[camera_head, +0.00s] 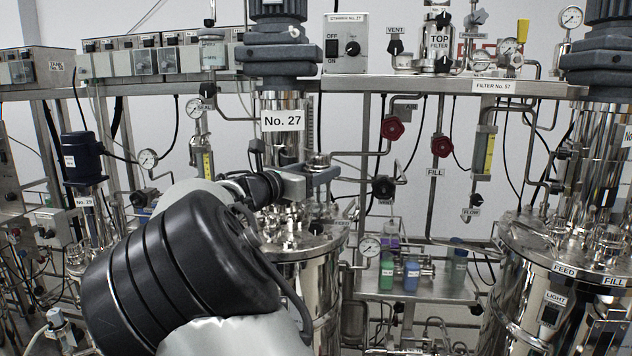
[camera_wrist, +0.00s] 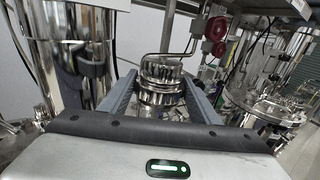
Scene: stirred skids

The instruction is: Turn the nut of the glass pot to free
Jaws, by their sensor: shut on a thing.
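My gripper (camera_head: 316,172) is at the lid of the steel vessel labelled No. 27, in front of its column. In the wrist view my gripper (camera_wrist: 158,102) has its two grey fingers on either side of a knurled metal nut (camera_wrist: 160,70), shut on it. The nut stands upright, with a second ribbed ring below it. In the head view the top of the nut (camera_head: 318,158) shows between the fingers. The glass of the pot under the nut is hidden or too small to make out.
The No. 27 column (camera_head: 283,145) stands close behind my gripper; it is at left in the wrist view. A bent steel pipe rises behind the nut. Red valve wheels (camera_head: 393,128) hang from the rack. Another steel vessel (camera_head: 560,290) stands at right.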

